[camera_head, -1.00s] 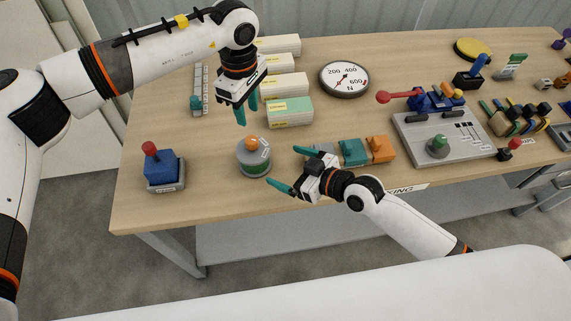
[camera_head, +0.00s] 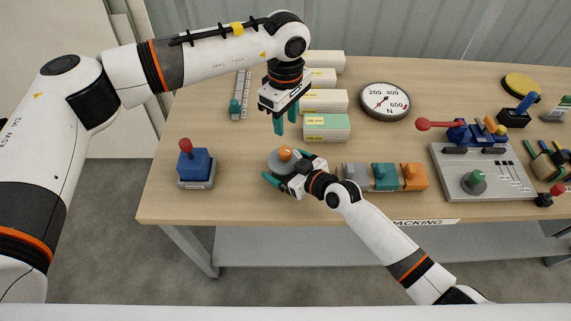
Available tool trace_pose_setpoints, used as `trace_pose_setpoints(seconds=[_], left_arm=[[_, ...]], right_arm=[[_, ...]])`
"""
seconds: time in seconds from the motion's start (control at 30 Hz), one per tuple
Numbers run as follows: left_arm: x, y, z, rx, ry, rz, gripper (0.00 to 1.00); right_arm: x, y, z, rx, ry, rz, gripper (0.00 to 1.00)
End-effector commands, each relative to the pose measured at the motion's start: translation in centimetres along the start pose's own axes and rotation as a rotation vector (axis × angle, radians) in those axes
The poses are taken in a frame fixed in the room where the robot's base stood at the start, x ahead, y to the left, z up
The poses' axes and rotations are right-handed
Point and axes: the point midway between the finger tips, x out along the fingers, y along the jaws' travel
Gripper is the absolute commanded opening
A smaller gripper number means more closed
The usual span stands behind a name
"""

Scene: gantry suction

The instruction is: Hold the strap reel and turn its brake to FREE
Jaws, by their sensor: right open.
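The strap reel (camera_head: 277,161) is a round grey drum on the table, with an orange knob (camera_head: 285,154) on top. My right gripper (camera_head: 283,165) comes in low from the right. Its teal fingers are open and lie on either side of the reel; I cannot tell whether they touch it. My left gripper (camera_head: 286,124) points down above and behind the reel. Its two teal fingers are apart, with nothing between them, clear of the knob. The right gripper hides part of the reel's right side, and any brake marking is too small to read.
A blue block with a red-topped lever (camera_head: 195,165) stands to the left. Grey, teal and orange units (camera_head: 384,177) stand close to the right of my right gripper. Cartons (camera_head: 327,128) and a round dial (camera_head: 384,101) lie behind. A grey control panel (camera_head: 485,175) is farther right.

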Motion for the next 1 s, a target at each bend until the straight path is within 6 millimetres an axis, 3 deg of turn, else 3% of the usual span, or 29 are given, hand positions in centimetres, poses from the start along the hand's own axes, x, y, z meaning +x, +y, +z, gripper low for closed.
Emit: trace_pose_setpoints(seconds=[0.2,0.6,0.63,0.67,1.0], left_arm=[[0.00,0.00,-0.01,0.000,0.000,0.000,0.36],[-0.01,0.00,-0.01,0.000,0.000,0.000,0.36],[-0.01,0.00,-0.01,0.000,0.000,0.000,0.36],[-0.01,0.00,-0.01,0.000,0.000,0.000,0.36],[0.00,0.00,-0.01,0.000,0.000,0.000,0.36]], right_arm=[[0.00,-0.01,-0.02,0.000,0.000,0.000,0.91],[-0.02,-0.03,0.05,0.000,-0.001,-0.001,0.25],[-0.02,-0.03,0.06,0.000,-0.001,-0.001,0.71],[-0.03,-0.04,0.07,0.000,-0.001,-0.001,0.76],[-0.03,-0.02,0.00,0.000,0.000,0.000,0.79]])
